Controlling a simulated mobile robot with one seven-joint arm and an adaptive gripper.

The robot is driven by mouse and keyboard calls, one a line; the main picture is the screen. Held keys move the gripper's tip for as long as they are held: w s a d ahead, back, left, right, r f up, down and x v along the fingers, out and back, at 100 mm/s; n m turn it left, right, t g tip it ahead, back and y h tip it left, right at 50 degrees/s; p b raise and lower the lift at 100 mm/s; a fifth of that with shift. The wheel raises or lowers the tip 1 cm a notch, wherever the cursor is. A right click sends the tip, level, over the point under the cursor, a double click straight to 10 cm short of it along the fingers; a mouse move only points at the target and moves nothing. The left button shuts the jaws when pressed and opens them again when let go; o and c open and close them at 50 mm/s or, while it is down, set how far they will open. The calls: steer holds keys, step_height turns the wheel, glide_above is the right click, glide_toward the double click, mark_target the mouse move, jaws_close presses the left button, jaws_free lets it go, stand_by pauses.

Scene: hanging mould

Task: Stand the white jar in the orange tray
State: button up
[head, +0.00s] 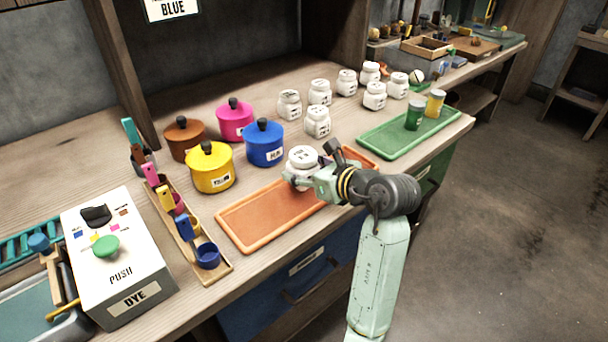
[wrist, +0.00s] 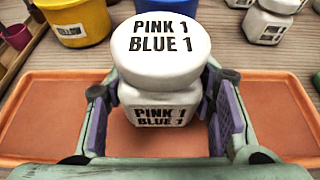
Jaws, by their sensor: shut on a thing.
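The white jar (head: 303,157) is upright between the jaws of my gripper (head: 308,177), over the orange tray (head: 262,215). In the wrist view the jar (wrist: 161,50) has "PINK 1 BLUE 1" on its lid and side. The purple-padded fingers of my gripper (wrist: 160,100) are on both sides of it, shut on it. The orange tray (wrist: 42,115) spreads to the left and right beneath. I cannot tell whether the jar's base touches the tray. My arm hides part of the tray's right side in the head view.
Blue (head: 264,145), yellow (head: 211,168), pink (head: 235,121) and brown (head: 184,138) lidded pots stand behind the tray. Several white jars (head: 317,122) stand at the back. A green tray (head: 400,136) with two small jars is at the right. A dye box (head: 120,262) is at the left.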

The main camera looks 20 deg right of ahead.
steer(key=shift+f, duration=1.15)
steer(key=shift+f, duration=0.1)
steer(key=shift+f, duration=0.15)
steer(key=o, duration=1.3)
steer(key=shift+r+p, duration=0.3)
steer(key=shift+r, duration=0.15)
steer(key=b+v, duration=0.3)
steer(key=v, duration=0.9)
steer(key=shift+f, duration=0.15)
